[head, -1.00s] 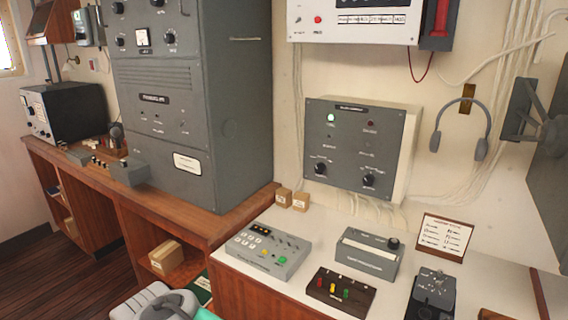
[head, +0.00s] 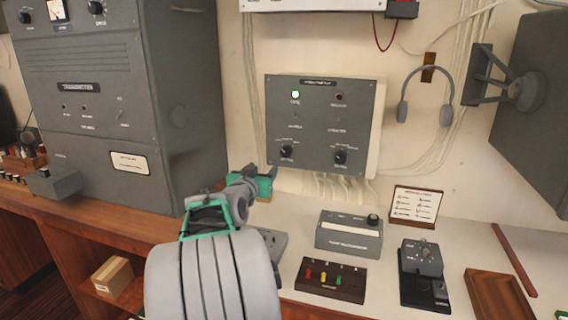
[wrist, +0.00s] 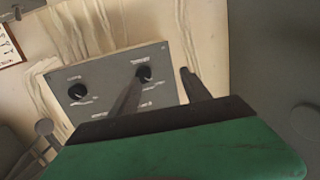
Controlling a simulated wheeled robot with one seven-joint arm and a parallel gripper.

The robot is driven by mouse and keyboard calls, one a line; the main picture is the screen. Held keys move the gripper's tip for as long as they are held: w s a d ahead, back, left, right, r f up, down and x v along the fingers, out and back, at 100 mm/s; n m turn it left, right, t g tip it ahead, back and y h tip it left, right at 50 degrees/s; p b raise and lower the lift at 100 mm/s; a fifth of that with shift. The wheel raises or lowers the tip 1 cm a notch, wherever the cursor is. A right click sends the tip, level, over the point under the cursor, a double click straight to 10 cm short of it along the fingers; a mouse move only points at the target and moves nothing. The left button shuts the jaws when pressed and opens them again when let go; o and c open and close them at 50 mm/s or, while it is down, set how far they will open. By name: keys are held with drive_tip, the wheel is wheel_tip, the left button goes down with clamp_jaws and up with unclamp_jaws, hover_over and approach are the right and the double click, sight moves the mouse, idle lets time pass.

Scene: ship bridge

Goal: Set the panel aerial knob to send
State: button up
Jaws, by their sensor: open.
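A grey wall panel (head: 320,110) has two black knobs low on its face, a left knob (head: 287,151) and a right knob (head: 340,156). Their labels are too small to read, so I cannot tell which is the aerial knob or its setting. My gripper (head: 262,174) is open and empty, below and left of the left knob in the head view. In the wrist view, which is turned over, the two fingers (wrist: 160,80) point at the panel (wrist: 110,87). One fingertip overlaps the left knob (wrist: 143,73); contact cannot be judged. The right knob (wrist: 77,91) is clear of the fingers.
A tall grey transmitter cabinet (head: 120,110) stands left of the panel. Below are a grey box (head: 349,237), a coloured-lever block (head: 331,280) and a key unit (head: 422,262) on the white desk. Headphones (head: 425,100) hang at right. My arm hides part of the desk.

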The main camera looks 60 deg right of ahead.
sight(286, 152)
drive_tip(key=shift+m+g+h, duration=0.4)
drive_tip(key=shift+g+h, duration=0.1)
drive_tip(key=shift+h, duration=0.2)
drive_tip(key=d, duration=0.3)
drive_tip(key=s+d+r+p, duration=0.1)
drive_tip(key=d, duration=0.2)
drive_tip(key=s+d, duration=0.1)
drive_tip(key=d, duration=0.2)
drive_tip(key=shift+s+d+r+p, duration=0.15)
drive_tip(key=shift+d+r+p, duration=0.15)
drive_tip(key=shift+p, duration=0.1)
drive_tip(key=shift+d, duration=0.6)
drive_tip(key=shift+c, duration=0.5)
drive_tip(key=shift+a+f, duration=0.1)
clamp_jaws()
